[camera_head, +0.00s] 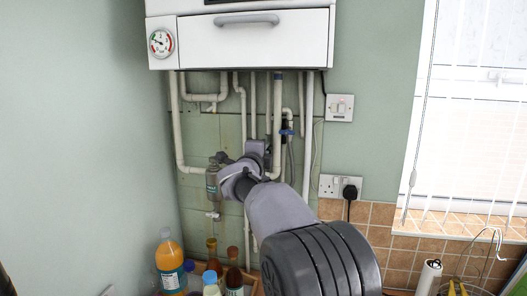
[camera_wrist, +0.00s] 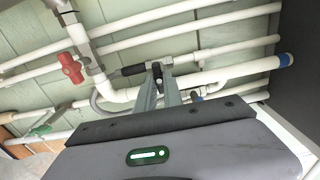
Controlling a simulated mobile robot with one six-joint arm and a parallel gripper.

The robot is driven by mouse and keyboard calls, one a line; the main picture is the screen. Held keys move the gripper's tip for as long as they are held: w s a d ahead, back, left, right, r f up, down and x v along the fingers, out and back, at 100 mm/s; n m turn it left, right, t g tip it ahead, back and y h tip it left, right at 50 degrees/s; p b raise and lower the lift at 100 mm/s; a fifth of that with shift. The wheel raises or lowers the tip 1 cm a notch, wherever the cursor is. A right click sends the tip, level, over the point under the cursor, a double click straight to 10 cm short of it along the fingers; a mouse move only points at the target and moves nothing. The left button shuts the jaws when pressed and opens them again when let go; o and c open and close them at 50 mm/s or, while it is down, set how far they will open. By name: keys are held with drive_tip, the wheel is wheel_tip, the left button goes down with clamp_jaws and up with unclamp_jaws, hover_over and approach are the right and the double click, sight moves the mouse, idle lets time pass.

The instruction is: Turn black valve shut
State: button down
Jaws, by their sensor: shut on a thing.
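In the wrist view, the black valve's dark handle (camera_wrist: 133,70) lies across a thin metal line among the white pipes. My gripper (camera_wrist: 158,76) is at its right end, with both fingers close together and shut on it. The fingertips partly cover the contact and the valve body. In the head view, my arm reaches up to the pipework under the boiler, and my wrist hides the fingertips and most of the valve.
A red valve handle (camera_wrist: 71,68) is left of my fingers in the wrist view. White pipes run close around them. In the head view, the boiler (camera_head: 255,42) hangs above, and bottles, including an orange one (camera_head: 170,262), stand below left.

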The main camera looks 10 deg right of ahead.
drive_tip(key=c, duration=1.5)
unclamp_jaws()
drive_tip(key=b+v, duration=0.2)
drive_tip(key=v, duration=1.5)
drive_tip(key=shift+s, duration=0.2)
drive_tip(key=shift+b, duration=0.3)
